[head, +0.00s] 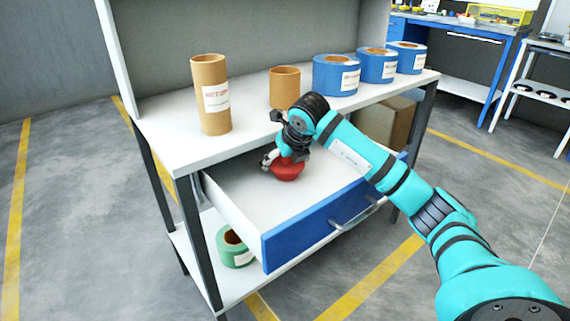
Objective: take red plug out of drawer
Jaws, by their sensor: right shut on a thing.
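The red plug (287,170) is a round red piece inside the open drawer (315,229), toward its back. The drawer has a blue front and pale inside, and is pulled out under the white tabletop. My right gripper (282,161) comes down on the plug from above and is shut on it. The fingers partly cover the plug's upper side. I cannot tell whether the plug touches the drawer floor. My left gripper is not in view.
On the tabletop (186,143) stand a tall brown tube (211,95), a short brown tube (284,88) and three blue rolls (336,75). A green roll (234,248) lies on the lower shelf. A blue workbench (468,36) stands at the back right.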

